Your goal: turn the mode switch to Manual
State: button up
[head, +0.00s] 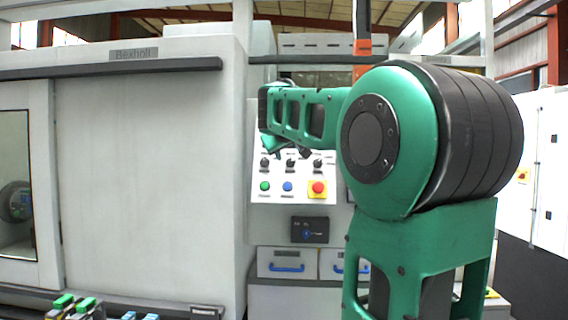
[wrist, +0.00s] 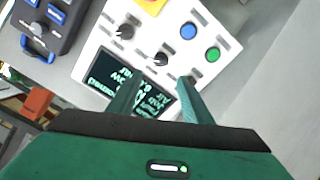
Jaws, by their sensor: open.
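The control panel (head: 257,196) carries a row of black rotary knobs above its buttons; their labels are too small to read, so I cannot tell which is the mode switch or where it points. In the wrist view the panel appears turned round. The middle knob (wrist: 160,59) lies just beyond the gap between my fingertips. Another knob (wrist: 125,31) is up and left, clear of the fingers. The third, on the green-button side, is largely hidden by the right finger. My gripper (wrist: 163,80) is open and empty, apart from the middle knob. In the head view my arm covers the panel's upper part.
A green button (wrist: 212,54) and a blue button (wrist: 188,31) sit beside the knobs. A red button on yellow (head: 317,188) is at the panel's lower right. A dark text screen (wrist: 112,78) lies behind the fingers. Drawers with blue handles (head: 287,262) are below.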

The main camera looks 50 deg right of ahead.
aim_at(289, 160)
jog(key=x, duration=0.9)
jog(key=shift+w+d+f, duration=0.1)
jog(key=shift+w+f, duration=0.05)
